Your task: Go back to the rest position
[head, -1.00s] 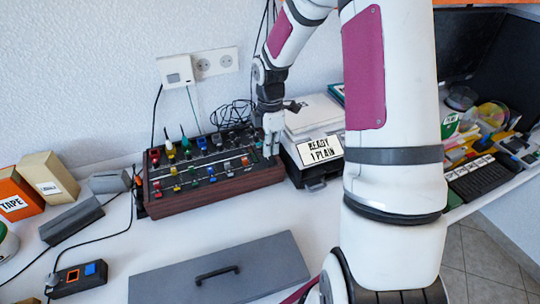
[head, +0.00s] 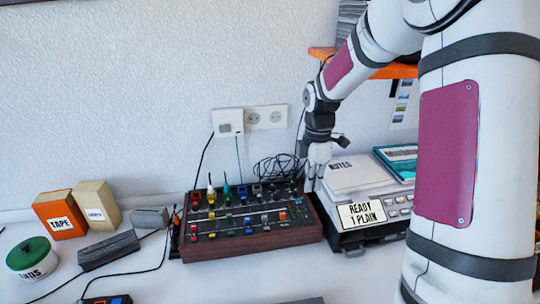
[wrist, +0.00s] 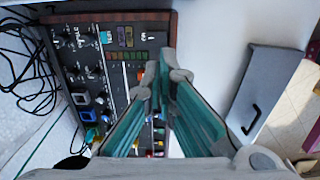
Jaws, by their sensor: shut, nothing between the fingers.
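My gripper (head: 311,185) hangs fingers down just right of the wooden-sided mixer panel's right end, beside the printer in the head view. In the wrist view its two teal-lined fingers (wrist: 165,62) meet at the tips, with nothing between them. The mixer panel (head: 245,243), with coloured knobs and sliders, shows below and to the left of the fingers in the wrist view (wrist: 90,18). Whether the fingertips touch the panel cannot be told.
A printer with a "READY 1 PLAIN" sign (head: 361,214) stands right of my gripper. An orange TAPE box (head: 60,214), a tan box (head: 97,206) and a green-lidded tin (head: 29,252) stand at left. A grey lid with a handle (wrist: 262,85) shows in the wrist view. Wall sockets (head: 266,117) are behind.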

